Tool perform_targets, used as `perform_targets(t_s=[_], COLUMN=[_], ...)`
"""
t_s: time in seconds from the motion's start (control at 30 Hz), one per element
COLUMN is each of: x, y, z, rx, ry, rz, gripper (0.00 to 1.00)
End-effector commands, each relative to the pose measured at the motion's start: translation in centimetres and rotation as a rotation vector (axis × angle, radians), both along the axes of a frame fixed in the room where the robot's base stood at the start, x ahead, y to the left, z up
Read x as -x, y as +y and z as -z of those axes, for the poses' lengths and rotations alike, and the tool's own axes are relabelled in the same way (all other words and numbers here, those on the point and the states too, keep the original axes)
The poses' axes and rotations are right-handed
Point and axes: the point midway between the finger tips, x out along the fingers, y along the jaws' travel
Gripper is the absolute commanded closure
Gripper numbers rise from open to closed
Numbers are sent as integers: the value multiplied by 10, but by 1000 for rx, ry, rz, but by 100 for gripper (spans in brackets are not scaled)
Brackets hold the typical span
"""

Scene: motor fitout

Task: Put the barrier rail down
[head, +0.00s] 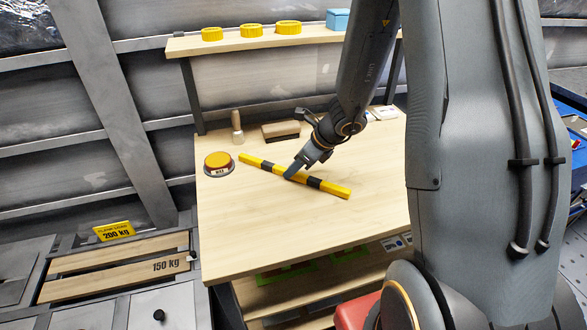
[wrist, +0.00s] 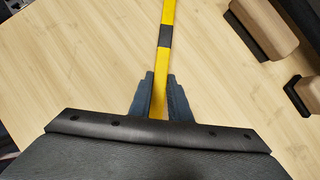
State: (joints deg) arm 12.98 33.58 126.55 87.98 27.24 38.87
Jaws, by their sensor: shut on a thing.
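The barrier rail (head: 332,188) is a long yellow square bar with black bands. In the head view it lies slantwise over the wooden bench top (head: 275,235), and I cannot tell whether it touches the wood. My gripper (head: 291,173) is shut on the rail near its middle. In the wrist view the rail (wrist: 166,45) runs from between the two dark fingers of my gripper (wrist: 160,100) to the top edge. The gripped part is partly hidden by the fingers.
A round orange-topped button (head: 218,162) marked MAX sits left of the rail. A wooden-handled stamp (head: 237,127) and a brown block brush (head: 281,130) stand behind it. A shelf (head: 255,43) above holds yellow rings and a blue box. The front of the bench is clear.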

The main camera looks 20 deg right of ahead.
Motion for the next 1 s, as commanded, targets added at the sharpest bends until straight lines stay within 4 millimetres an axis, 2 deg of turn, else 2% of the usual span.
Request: perform_targets(t_s=[0.2,0.23,0.3,0.33,0.73,0.87,1.0], x=[0,0,0,0,0,7,18], y=[0,0,0,0,0,-8,-19], z=[3,3,2,2,-3,-18,-43], rx=[-1,0,0,0,-1,0,1], ry=[-1,0,0,0,-1,-3,-4], rz=[0,0,0,0,0,2,2], gripper=[100,78,66,64,64,64,64])
